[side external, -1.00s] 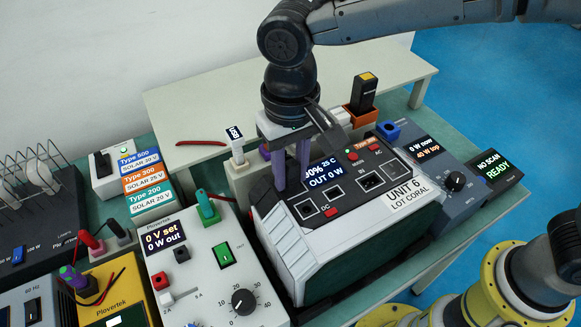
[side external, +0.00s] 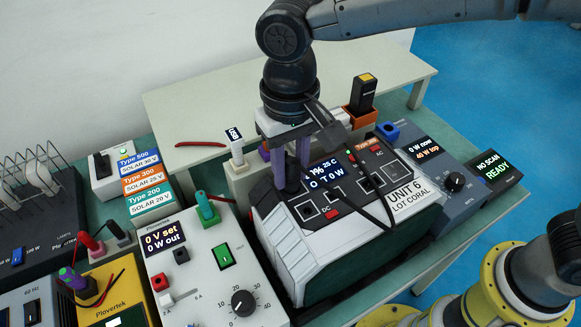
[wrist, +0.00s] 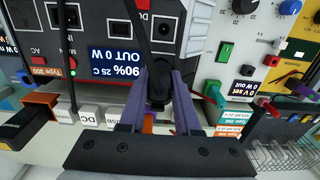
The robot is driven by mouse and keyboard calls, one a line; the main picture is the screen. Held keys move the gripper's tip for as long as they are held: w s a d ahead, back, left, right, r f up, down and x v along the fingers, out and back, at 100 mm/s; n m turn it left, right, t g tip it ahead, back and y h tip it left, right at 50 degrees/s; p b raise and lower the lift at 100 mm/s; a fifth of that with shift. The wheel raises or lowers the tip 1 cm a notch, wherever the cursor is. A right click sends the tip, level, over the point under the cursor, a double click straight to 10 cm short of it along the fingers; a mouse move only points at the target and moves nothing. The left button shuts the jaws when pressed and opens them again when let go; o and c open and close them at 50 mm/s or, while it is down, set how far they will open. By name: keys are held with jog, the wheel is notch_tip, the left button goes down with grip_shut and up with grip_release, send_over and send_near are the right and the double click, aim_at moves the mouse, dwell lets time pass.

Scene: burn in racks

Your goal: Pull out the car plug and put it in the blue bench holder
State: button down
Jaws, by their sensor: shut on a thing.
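My gripper (side external: 291,165), with purple fingers, is shut on the black car plug (side external: 292,182) above the left part of the power unit's panel (side external: 345,205). In the wrist view the plug (wrist: 158,92) sits between the fingertips, and its black cable runs up the picture across the panel. I cannot tell whether the plug's tip is clear of its socket. The small blue bench holder (side external: 388,131) stands behind the unit, to the right of my gripper, and its opening looks empty.
A grey load box (side external: 455,182) stands right of the unit. An orange holder (side external: 360,117) with a black device is behind. A white supply (side external: 205,262) with a green plug is at left. A second black cable lies over the panel's right side.

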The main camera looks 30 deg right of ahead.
aim_at(290, 159)
jog(key=shift+w+a+r, duration=0.1)
jog(key=shift+r, duration=0.5)
jog(key=shift+f, duration=0.2)
jog(key=shift+r, duration=0.1)
jog(key=shift+r, duration=1.5)
jog(key=shift+r, duration=0.1)
